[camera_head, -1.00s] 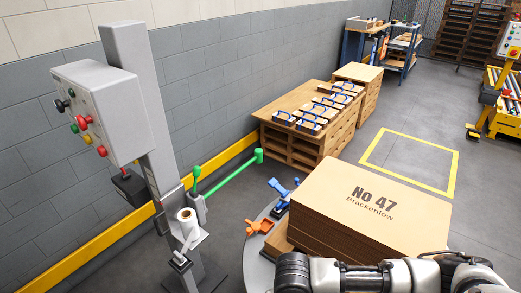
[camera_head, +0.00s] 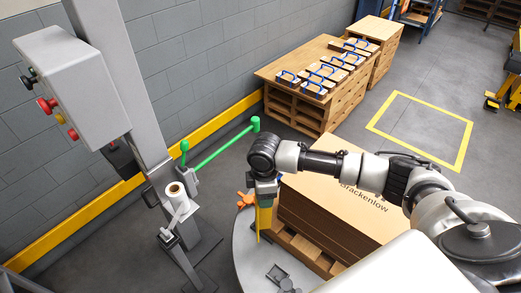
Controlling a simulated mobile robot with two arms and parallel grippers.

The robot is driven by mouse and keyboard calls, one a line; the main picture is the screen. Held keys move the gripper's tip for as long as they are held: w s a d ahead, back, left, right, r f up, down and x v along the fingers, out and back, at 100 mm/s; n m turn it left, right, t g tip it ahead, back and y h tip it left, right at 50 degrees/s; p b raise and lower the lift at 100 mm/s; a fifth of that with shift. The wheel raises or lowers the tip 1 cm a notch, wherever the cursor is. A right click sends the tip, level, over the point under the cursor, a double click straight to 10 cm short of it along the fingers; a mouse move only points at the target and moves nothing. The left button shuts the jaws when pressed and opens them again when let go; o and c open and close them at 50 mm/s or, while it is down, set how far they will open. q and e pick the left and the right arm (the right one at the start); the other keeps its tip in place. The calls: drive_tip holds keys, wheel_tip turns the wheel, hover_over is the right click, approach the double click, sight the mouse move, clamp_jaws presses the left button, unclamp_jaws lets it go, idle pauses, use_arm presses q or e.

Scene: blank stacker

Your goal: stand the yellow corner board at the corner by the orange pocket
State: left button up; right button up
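The yellow corner board (camera_head: 264,221) hangs upright below my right gripper (camera_head: 265,195), beside the left corner of the carton stack (camera_head: 310,215). The gripper appears shut on its upper part; its fingers are small and partly hidden. The orange pocket (camera_head: 244,200) sits on the round grey turntable (camera_head: 244,250), just left of the board. I cannot tell whether the board touches the stack or the turntable. My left gripper is not in view.
A dark grey fitting (camera_head: 280,278) lies on the turntable at the front. A grey post with a control box (camera_head: 72,90) and a green arm (camera_head: 222,148) stands at left. A wooden pallet (camera_head: 308,250) carries the stack. A yellow-outlined floor area (camera_head: 420,130) is empty.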

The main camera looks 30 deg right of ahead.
drive_tip(key=w+d+r+n+p, duration=0.2)
drive_tip(key=w+d+r+n, duration=0.1)
drive_tip(key=w+r+n, duration=0.4)
drive_tip(key=n+b, duration=0.2)
drive_tip(key=b, duration=0.5)
hover_over(282, 179)
drive_tip(key=w+a, duration=0.1)
drive_tip(key=a, duration=0.2)
drive_tip(key=shift+f, duration=3.55)
drive_tip(key=shift+s+d+f+b, duration=0.15)
drive_tip(key=shift+d+b, duration=0.1)
drive_tip(key=shift+d, duration=0.2)
drive_tip(key=shift+s+d+f+b, duration=0.1)
drive_tip(key=shift+s+d+b, duration=0.15)
drive_tip(key=shift+d, duration=0.25)
drive_tip(key=shift+s+d+f+b, duration=0.1)
drive_tip(key=shift+d+b, duration=0.15)
drive_tip(key=shift+d, duration=0.2)
drive_tip(key=shift+d+f, duration=0.1)
drive_tip(key=shift+f, duration=0.8)
drive_tip(key=o, duration=1)
